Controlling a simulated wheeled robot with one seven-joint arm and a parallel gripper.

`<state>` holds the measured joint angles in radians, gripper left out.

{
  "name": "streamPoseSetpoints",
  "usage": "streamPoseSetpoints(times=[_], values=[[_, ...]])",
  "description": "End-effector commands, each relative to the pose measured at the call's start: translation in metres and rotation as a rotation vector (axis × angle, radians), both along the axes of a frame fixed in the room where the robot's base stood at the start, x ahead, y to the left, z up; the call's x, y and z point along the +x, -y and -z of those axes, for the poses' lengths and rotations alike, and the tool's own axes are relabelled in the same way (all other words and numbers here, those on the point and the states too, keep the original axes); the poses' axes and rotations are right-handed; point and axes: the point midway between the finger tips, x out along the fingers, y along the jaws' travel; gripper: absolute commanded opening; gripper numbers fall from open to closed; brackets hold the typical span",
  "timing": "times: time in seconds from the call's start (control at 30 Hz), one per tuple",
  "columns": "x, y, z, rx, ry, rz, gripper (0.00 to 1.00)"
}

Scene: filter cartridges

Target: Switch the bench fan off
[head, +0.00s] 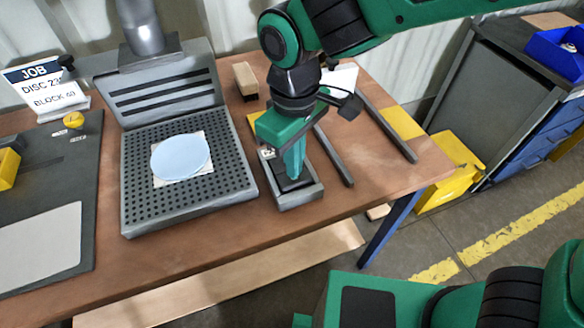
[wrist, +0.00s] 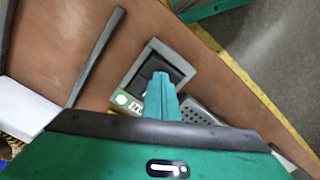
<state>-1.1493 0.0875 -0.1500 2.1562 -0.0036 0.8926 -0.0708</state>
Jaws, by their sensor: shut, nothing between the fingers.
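The switch box (head: 312,192) is a small grey box at the bench's front, right of the perforated fan bench (head: 240,190). In the wrist view the gripper's fingertips (wrist: 160,80) overlap the near part of the rocker. I cannot tell whether they touch it. The fingers hide part of the rocker.
A pale blue disc (head: 180,157) lies on a white square on the perforated plate. A slotted back panel (head: 165,88) and hose (head: 141,25) stand behind. Dark bars (head: 385,130) lie right of my gripper. A job sign (head: 45,88) and dark mat (head: 85,180) are at left.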

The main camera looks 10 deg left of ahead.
Motion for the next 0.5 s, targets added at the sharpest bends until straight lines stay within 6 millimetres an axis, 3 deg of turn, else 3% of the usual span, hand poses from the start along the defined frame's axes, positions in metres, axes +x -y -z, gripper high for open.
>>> streamPoseSetpoints(times=[0.5], values=[[0.0001, -0.0002, 0.0067, 0.001, 0.0, 0.0, 0.0]])
